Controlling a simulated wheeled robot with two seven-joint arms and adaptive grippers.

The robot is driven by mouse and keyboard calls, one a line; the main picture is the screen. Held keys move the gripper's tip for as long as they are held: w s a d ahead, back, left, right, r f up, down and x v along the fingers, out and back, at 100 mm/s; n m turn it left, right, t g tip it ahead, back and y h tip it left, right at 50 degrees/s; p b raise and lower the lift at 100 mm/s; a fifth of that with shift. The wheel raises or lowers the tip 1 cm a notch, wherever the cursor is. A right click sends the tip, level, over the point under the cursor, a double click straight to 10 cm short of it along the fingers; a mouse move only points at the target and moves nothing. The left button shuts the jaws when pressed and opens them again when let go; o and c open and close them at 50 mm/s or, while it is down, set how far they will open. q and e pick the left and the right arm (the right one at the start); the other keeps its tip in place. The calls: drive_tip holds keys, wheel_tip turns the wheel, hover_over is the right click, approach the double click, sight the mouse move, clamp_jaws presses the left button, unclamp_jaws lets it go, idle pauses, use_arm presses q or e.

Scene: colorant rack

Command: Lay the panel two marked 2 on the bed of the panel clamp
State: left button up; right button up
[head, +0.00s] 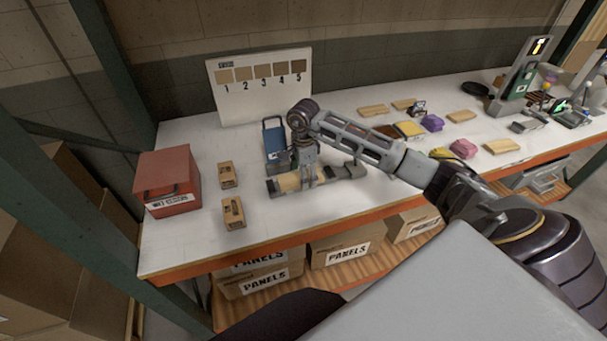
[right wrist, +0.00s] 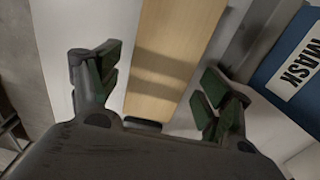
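A light wooden panel (right wrist: 165,60) lies flat at the grey panel clamp (head: 275,188) on the bench. In the head view, the panel (head: 289,182) sits between the clamp's grey ends, partly covered by my right gripper. No number shows on its visible face. My right gripper (head: 308,175) is directly above it, pointing down. In the right wrist view, the fingers (right wrist: 158,90) are spread wide, one on each side of the panel, with gaps between them and its edges. My left gripper is not in view.
A blue box marked MASK (head: 274,141) stands close behind the clamp. A numbered sample board (head: 262,83) stands behind. Several panels and coloured items lie to the right.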

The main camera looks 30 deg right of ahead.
drive_tip(key=shift+r, duration=0.1)
idle(0.3)
drive_tip(key=shift+r, duration=0.2)
wheel_tip(320, 180, up, 12)
drive_tip(key=b, duration=0.1)
drive_tip(key=shift+f+b, duration=0.15)
drive_tip(key=shift+b, duration=0.2)
drive_tip(key=shift+a, duration=0.1)
idle(0.7)
